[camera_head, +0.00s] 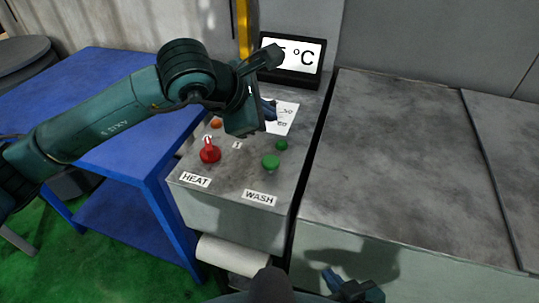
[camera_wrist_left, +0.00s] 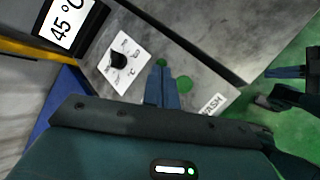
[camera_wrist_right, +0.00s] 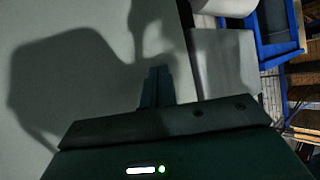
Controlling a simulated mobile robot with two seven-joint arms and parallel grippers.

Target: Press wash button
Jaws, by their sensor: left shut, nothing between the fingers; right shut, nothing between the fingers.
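The green wash button (camera_head: 271,162) stands on the grey control panel above the WASH label (camera_head: 259,198). A smaller green light (camera_head: 281,145) is just behind it. The left wrist view also shows the button (camera_wrist_left: 184,83), just right of my left fingertips. My left gripper (camera_head: 270,110) is shut and empty over the panel, behind the button in the head view and apart from it there. In the left wrist view its fingers (camera_wrist_left: 161,72) overlap the panel near the small green light. My right gripper (camera_head: 330,278) is shut and empty in front of the grey machine.
A red knob (camera_head: 209,153) with a HEAT label (camera_head: 195,180) and an orange light (camera_head: 215,124) are left of the button. A black dial (camera_wrist_left: 118,60) sits on a white scale. A display (camera_wrist_left: 68,20) reads 45 °C. A blue table (camera_head: 75,85) stands left.

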